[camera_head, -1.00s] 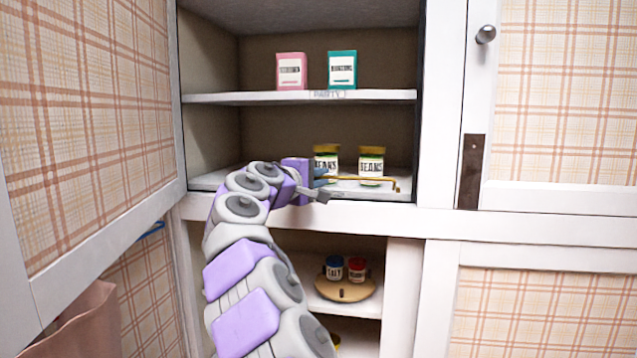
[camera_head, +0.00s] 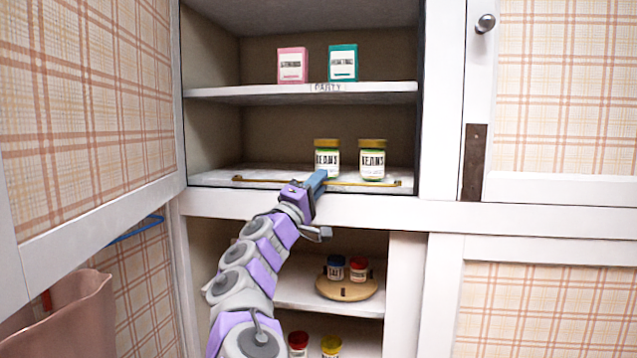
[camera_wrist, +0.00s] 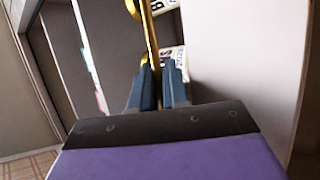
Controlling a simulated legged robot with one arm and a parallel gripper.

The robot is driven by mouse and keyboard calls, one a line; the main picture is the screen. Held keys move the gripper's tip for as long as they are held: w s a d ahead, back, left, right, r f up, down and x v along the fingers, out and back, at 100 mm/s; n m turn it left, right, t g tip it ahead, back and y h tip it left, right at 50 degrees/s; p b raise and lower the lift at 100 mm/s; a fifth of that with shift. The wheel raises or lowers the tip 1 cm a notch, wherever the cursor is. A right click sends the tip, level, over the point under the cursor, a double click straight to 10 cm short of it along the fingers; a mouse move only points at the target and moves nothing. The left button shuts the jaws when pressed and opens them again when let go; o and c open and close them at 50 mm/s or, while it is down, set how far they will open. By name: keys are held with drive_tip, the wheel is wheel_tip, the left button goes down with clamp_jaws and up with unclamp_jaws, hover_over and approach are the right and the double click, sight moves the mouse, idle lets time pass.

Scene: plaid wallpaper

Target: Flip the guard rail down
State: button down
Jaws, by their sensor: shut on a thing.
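The brass guard rail (camera_head: 365,183) runs across the front of the middle shelf, low along its floor, in the head view. Its bar also shows in the wrist view (camera_wrist: 151,40), passing between my fingertips. My gripper (camera_head: 319,176) reaches up to the shelf edge with its blue fingers at the rail's middle, shut on the bar. In the wrist view the fingers (camera_wrist: 159,85) sit on either side of the rail. The fingers hide a short part of the rail in the head view.
Two bean jars (camera_head: 327,158) (camera_head: 372,160) stand just behind the rail. Two boxes (camera_head: 292,65) (camera_head: 343,63) stand on the shelf above. Below, a round wooden tray (camera_head: 347,289) holds small jars. An open plaid door (camera_head: 90,100) borders the left.

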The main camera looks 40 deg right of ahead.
drive_tip(key=shift+f, duration=0.25)
drive_tip(key=c, duration=1.2)
unclamp_jaws()
drive_tip(key=shift+a, duration=0.1)
drive_tip(key=shift+r, duration=0.1)
